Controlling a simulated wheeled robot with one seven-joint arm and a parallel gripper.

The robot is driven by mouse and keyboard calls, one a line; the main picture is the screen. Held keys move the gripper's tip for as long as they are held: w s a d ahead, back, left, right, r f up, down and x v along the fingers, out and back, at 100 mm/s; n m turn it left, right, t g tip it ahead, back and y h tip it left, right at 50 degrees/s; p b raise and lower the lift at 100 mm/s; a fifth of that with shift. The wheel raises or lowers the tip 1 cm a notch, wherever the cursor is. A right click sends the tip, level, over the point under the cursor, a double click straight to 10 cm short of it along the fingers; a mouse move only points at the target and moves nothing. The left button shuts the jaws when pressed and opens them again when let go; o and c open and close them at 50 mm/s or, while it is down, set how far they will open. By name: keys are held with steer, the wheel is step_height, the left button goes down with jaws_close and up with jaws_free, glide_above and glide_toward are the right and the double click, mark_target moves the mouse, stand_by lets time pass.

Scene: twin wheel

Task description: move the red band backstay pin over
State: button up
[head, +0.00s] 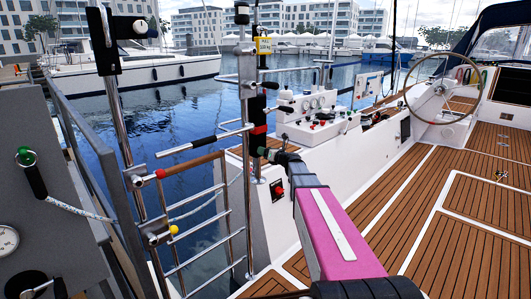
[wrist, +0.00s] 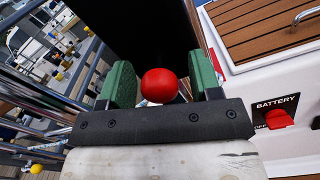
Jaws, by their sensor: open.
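In the wrist view my gripper (wrist: 159,68) is open, with one green pad on each side of a round red knob (wrist: 159,86). The knob sits between the pads with a gap on both sides, in front of a black block (wrist: 150,35). In the head view my gripper (head: 268,154) is at the upright post by the boat's rail. I cannot tell whether this band and the red knob are the same part; the pin's shaft is mostly hidden.
A red battery switch (head: 279,192) is on the white hull side, close to my gripper. A metal ladder-like rail (head: 205,235) and levers with black grips (head: 172,149) stand at the left.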

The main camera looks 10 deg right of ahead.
jaws_close()
steer(key=shift+v, duration=1.1)
jaws_free()
steer(key=shift+s, duration=0.1)
steer(key=v, duration=1)
steer(key=shift+s+d, duration=0.25)
